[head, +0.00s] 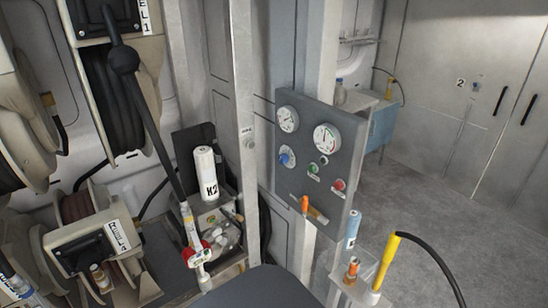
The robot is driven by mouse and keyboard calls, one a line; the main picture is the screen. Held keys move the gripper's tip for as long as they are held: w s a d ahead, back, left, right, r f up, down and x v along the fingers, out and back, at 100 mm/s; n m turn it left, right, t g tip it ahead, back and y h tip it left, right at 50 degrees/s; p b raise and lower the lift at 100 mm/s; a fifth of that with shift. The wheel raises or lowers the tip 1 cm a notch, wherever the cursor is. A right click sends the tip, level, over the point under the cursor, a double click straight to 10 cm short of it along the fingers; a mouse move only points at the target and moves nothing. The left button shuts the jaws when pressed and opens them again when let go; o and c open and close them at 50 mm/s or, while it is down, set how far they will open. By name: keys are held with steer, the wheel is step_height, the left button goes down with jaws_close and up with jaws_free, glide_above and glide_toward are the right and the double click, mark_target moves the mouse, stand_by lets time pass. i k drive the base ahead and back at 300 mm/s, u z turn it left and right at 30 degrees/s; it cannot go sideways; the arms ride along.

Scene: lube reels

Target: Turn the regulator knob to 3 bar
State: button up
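A blue knob (287,159) sits on the left part of a grey control panel (300,188), over a round pale dial plate. It looks like the regulator knob, but its pointer and markings are too small to read. Above it is a round white gauge (288,119). A larger white gauge (327,137) is to the right. Both have red marks, and I cannot read their needles. My gripper is not in view, and nothing touches the knob.
Near the knob are a green button (313,168) and a red button (339,185). An orange-handled item (305,205) is at the panel's lower edge. A yellow-handled hose (386,262) stands in front at right. Hose reels (112,95) fill the left. Open floor lies right.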

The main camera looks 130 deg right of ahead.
mark_target(283, 159)
steer(key=z, duration=1.65)
steer(key=i, duration=0.1)
steer(key=z, duration=2.85)
steer(key=k, duration=0.3)
steer(key=z, duration=0.1)
